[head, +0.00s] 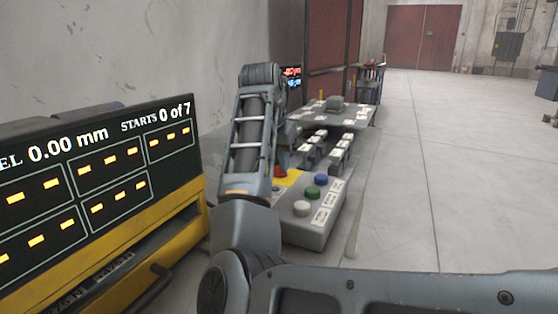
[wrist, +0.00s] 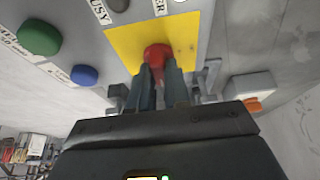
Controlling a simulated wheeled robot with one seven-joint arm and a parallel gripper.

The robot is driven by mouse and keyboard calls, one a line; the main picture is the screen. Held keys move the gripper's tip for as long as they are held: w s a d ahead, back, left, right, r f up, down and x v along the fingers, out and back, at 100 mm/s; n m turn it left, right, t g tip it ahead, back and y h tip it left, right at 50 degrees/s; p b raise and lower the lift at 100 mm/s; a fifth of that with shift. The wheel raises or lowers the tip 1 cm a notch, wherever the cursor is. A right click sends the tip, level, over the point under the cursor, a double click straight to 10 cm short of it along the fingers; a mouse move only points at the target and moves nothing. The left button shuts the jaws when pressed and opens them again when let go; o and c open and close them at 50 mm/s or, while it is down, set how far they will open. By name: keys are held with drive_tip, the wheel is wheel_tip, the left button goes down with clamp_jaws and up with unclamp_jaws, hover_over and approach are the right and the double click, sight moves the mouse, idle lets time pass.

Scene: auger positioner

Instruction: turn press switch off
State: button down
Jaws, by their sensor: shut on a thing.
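A red knob (wrist: 157,53) sits on a yellow plate (wrist: 122,42) of a grey control box (head: 318,232). In the head view the red knob (head: 281,171) and the yellow plate (head: 291,178) show just right of my arm. In the wrist view the two dark fingers of my gripper (wrist: 159,70) are on either side of the red knob, shut on it. The fingertips hide the knob's lower part. In the head view my arm hides most of my gripper. I cannot read a label that names the press switch.
The box also carries a green button (head: 312,192), a blue button (head: 320,179) and a white button (head: 302,208). A grey and orange part (wrist: 252,104) is right of my gripper. A yellow-framed display (head: 100,160) stands at left. Open floor (head: 450,170) lies right.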

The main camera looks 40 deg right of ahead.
drive_tip(key=shift+r+p, duration=0.1)
drive_tip(key=shift+p, duration=0.5)
drive_tip(key=n+p, duration=0.2)
drive_tip(key=p, duration=0.1)
drive_tip(key=n+p, duration=0.1)
drive_tip(key=p, duration=0.1)
drive_tip(key=shift+s+d+r+t+y, duration=0.1)
drive_tip(key=shift+s+r+t+y, duration=0.05)
drive_tip(key=shift+r+t+y, duration=0.2)
drive_tip(key=n+t+y+p, duration=0.1)
drive_tip(key=n+p, duration=0.2)
drive_tip(key=p, duration=0.2)
drive_tip(key=n+p, duration=0.3)
drive_tip(key=p, duration=0.2)
drive_tip(key=shift+s+d+f+t+y+p, duration=0.1)
drive_tip(key=shift+d+t+y+p, duration=0.05)
drive_tip(key=shift+t+y+p, duration=0.2)
drive_tip(key=n+y+p, duration=0.1)
drive_tip(key=n+p, duration=0.3)
drive_tip(key=p, duration=0.1)
drive_tip(key=shift+d+f+n+y, duration=0.1)
drive_tip(key=shift+f+n+y, duration=0.05)
drive_tip(key=shift+n+y, duration=0.25)
drive_tip(key=shift+f+n+y+p, duration=0.1)
drive_tip(key=shift+n+y+p, duration=0.25)
drive_tip(key=shift+n+p, duration=0.45)
drive_tip(key=shift+f+n+y+p, duration=0.1)
drive_tip(key=shift+n+y+p, duration=0.25)
drive_tip(key=shift+n, duration=0.85)
